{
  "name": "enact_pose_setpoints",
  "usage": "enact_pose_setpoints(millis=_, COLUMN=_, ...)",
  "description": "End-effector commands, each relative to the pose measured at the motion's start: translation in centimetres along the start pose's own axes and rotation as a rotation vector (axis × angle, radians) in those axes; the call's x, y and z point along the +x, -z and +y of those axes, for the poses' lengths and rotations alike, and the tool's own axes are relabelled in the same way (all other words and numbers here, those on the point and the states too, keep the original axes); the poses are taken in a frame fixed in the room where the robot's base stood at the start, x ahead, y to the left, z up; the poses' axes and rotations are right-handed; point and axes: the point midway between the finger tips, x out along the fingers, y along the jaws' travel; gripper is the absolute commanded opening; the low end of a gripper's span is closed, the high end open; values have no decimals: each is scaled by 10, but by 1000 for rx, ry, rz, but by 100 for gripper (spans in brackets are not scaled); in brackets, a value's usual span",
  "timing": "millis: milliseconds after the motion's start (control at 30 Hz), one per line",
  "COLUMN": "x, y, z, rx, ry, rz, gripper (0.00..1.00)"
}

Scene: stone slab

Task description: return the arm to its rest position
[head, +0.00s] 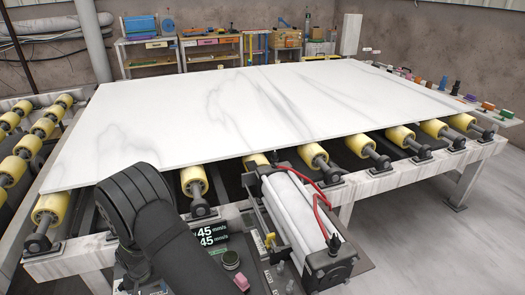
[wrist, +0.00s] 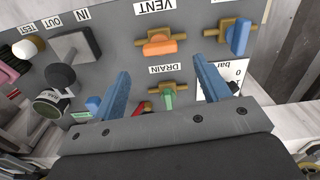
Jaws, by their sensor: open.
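My gripper (wrist: 160,66) shows in the wrist view as two blue fingers spread wide apart, with nothing held between them. It faces a grey control panel (wrist: 112,52). An orange valve handle (wrist: 160,45) under the VENT label lies beyond the gap between the fingers. A green valve handle (wrist: 169,97) by the DRAIN label appears between the fingers; I cannot tell whether either finger touches it. In the head view, my dark arm (head: 150,210) reaches down at the front edge of the slab, and its gripper end is hidden.
A large white marble slab (head: 250,105) lies on yellow rollers (head: 313,155). A white cylinder (head: 293,212) with red hoses stands close right of my arm. Open space lies above the slab.

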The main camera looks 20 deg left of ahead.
Motion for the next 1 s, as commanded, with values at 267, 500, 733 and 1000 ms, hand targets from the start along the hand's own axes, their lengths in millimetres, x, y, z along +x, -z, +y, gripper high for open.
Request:
enact_pose_setpoints(millis=267, x=-52, y=0, z=0, rx=1, ry=1, rz=2, gripper=69)
enact_pose_setpoints(millis=500, x=-99, y=1, z=0, rx=1, ry=2, rz=3, gripper=69)
enact_pose_setpoints(millis=733, x=-79, y=2, z=-1, rx=132, ry=-3, rz=-5, gripper=69)
enact_pose_setpoints(millis=1000, x=-31, y=5, z=-2, rx=353, ry=-3, rz=-4, gripper=69)
